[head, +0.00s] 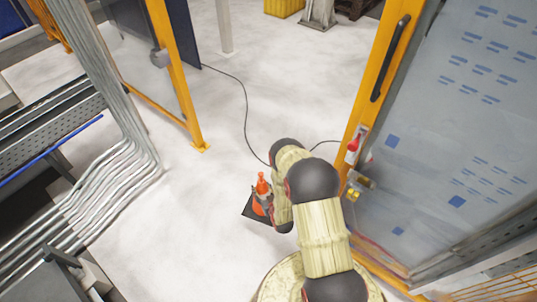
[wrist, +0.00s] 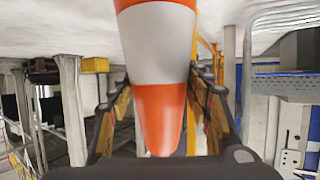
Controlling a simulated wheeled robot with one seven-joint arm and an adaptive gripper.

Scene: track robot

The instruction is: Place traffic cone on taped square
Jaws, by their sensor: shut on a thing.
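The traffic cone (head: 261,192) is orange and white with a black square base. In the head view it stands roughly upright beside my arm, left of the yellow door frame. It also fills the middle of the wrist view (wrist: 160,60), with its narrow orange end toward my palm. My gripper (wrist: 162,95) is shut on the cone, one finger on each side. In the head view my arm hides most of the gripper. I cannot tell whether the base touches the floor. No taped square shows in either view.
A yellow-framed panel door (head: 375,90) stands close on the right. A yellow post (head: 178,75) rises at upper left. Grey pipes (head: 115,165) and a cable tray (head: 50,130) line the left. A black cable (head: 245,110) crosses the otherwise clear pale floor (head: 170,225).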

